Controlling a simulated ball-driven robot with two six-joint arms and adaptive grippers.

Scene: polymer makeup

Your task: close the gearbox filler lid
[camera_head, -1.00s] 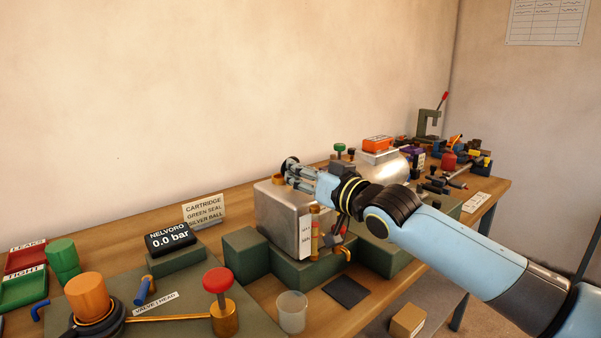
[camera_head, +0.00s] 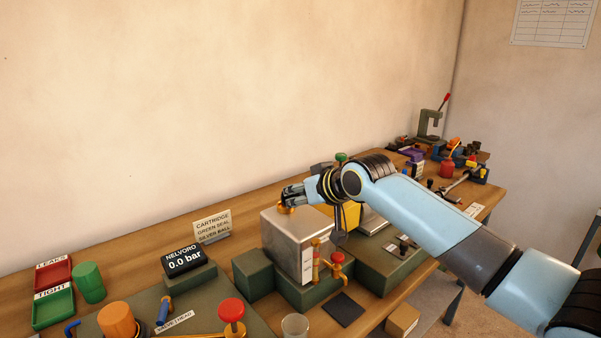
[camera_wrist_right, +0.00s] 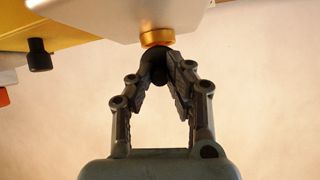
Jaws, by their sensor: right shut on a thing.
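The gearbox looks to be the silver metal box (camera_head: 290,238), with a brass filler neck (camera_head: 288,209) on its top. The neck also shows in the wrist view as a brass ring (camera_wrist_right: 157,38) against the pale box. My right gripper (camera_head: 292,194) is at the neck, its arm coming in from the right. In the wrist view its fingers (camera_wrist_right: 163,75) are closed around a dark round piece (camera_wrist_right: 155,66), which looks like the lid, right against the brass ring. Whether the lid is fully seated cannot be told. My left gripper is not in view.
A red-handled brass valve (camera_head: 336,262) stands at the box's front right. A yellow block (camera_head: 347,214) is just right of the box, under my arm. A pressure display (camera_head: 184,260) and a sign (camera_head: 212,226) stand to the left. A clear cup (camera_head: 295,325) is in front.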

